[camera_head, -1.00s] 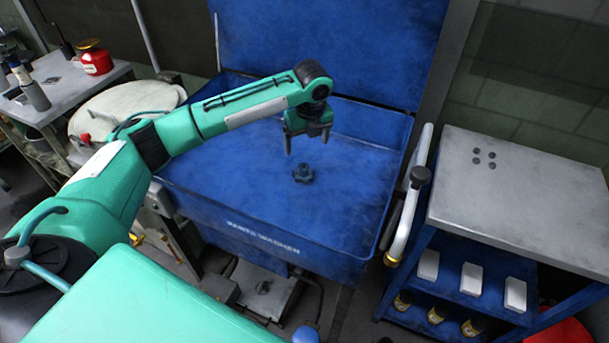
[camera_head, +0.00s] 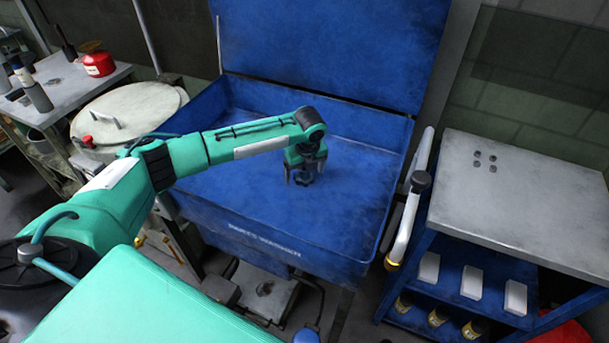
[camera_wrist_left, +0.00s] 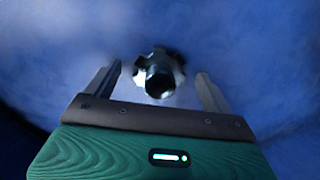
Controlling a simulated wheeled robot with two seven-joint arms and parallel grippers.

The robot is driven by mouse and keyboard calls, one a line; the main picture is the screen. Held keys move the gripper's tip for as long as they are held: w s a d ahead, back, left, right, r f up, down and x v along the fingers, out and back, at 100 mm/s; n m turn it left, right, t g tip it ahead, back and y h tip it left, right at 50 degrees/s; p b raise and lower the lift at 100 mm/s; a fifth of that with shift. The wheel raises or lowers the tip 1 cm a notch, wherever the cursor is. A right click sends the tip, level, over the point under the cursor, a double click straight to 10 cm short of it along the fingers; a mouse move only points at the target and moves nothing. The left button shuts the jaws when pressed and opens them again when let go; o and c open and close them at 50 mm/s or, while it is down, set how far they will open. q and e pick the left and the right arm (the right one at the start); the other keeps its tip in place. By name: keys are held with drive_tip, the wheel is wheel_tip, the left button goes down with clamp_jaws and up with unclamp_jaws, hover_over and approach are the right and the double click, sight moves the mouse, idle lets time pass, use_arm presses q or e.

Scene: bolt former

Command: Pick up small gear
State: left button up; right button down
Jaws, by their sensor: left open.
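The small gear (camera_head: 304,179) is dark metal and lies on the floor of the blue parts washer basin (camera_head: 365,195). In the left wrist view the gear (camera_wrist_left: 158,74) shows toothed edges and a raised round hub, between the two fingers and a little beyond their tips. My left gripper (camera_head: 304,177) points down over the gear in the head view and partly hides it. Its fingers are apart in the left wrist view (camera_wrist_left: 158,78), with a gap on each side of the gear. I cannot tell whether the fingers reach down around it. My right gripper is not seen.
The basin has raised walls and an upright blue lid (camera_head: 325,50) behind. A white handle (camera_head: 405,210) and a grey-topped cart (camera_head: 520,195) with several small pieces stand to the right. A side table (camera_head: 70,85) and a round-lidded drum (camera_head: 125,115) are left.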

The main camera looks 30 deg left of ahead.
use_arm(q)
drive_tip(key=c, duration=1.3)
drive_tip(key=shift+r, duration=0.1)
drive_tip(key=shift+c, duration=0.5)
drive_tip(key=shift+r, duration=0.1)
